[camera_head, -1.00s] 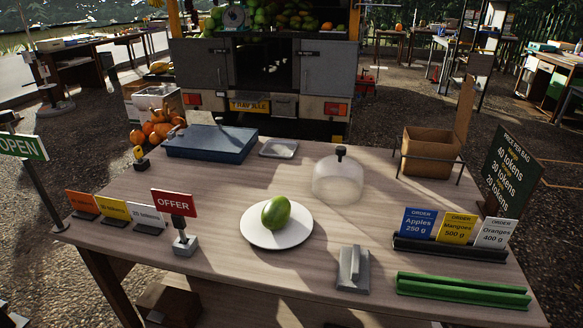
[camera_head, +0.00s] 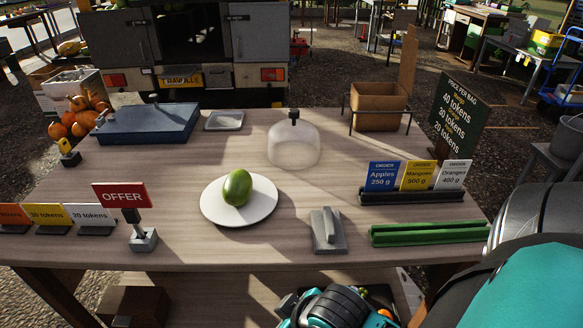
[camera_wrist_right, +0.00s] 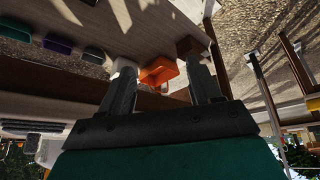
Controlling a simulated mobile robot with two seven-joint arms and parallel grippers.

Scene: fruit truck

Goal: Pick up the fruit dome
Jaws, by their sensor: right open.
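The fruit dome (camera_head: 293,148) is a clear dome with a dark knob on top. It stands upright on the wooden table, behind and right of a white plate (camera_head: 262,208) with a green mango (camera_head: 237,188). The dome is apart from the plate, and no gripper touches it. My right arm comes in at the lower right of the head view, in front of the table. In the right wrist view my right gripper (camera_wrist_right: 162,76) is open, its two dark fingers apart, with nothing held between them. The dome does not show there. My left gripper is not in view.
A grey metal block (camera_head: 327,232), green rails (camera_head: 430,234) and an order card holder (camera_head: 412,196) stand on the right. A blue case (camera_head: 148,124), a small tray (camera_head: 224,121), a cardboard box (camera_head: 378,103) and an OFFER sign (camera_head: 123,195) surround the dome and plate.

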